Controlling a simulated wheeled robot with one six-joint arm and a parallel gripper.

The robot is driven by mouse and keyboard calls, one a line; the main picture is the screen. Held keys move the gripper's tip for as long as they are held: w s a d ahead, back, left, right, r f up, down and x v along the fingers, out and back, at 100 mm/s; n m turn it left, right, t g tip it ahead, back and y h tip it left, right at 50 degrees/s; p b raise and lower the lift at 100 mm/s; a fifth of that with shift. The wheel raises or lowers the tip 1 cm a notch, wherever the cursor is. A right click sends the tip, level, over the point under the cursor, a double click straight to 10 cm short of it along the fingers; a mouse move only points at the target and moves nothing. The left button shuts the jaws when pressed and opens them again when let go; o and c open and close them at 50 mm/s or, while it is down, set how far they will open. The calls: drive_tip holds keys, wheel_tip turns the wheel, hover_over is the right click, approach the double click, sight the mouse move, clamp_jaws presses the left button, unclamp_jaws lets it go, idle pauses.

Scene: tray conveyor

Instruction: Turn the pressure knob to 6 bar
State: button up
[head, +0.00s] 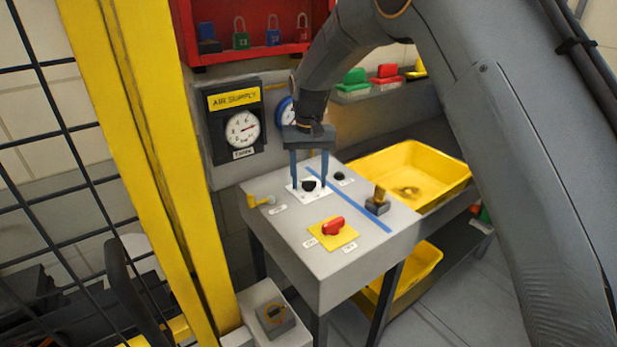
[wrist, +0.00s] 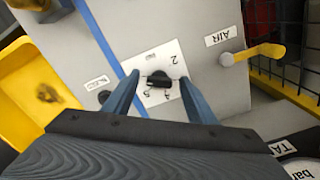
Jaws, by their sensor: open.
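The pressure knob (head: 309,186) is small and black. It sits on a white scale plate on top of a grey console (head: 280,243). In the wrist view the knob (wrist: 157,79) shows between my fingers, with a few printed numbers around it; which number it points at is too small to tell. My gripper (head: 309,184) points down over the plate, open, with one blue finger on either side of the knob. I cannot tell whether either finger touches it. The round gauge (head: 242,129) under the AIR SUPPLY sign has a needle pointing right; its exact reading is unclear.
A yellow lever (head: 262,201) stands left of the knob, and a red switch (head: 333,225) on a yellow plate stands nearer. A small black knob (head: 339,176) and a dark block with a brass top (head: 377,204) lie right. A yellow post (head: 150,150) rises left.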

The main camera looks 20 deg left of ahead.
sight(309, 182)
drive_tip(key=shift+r+b, duration=1.25)
drive_tip(key=shift+r, duration=2.65)
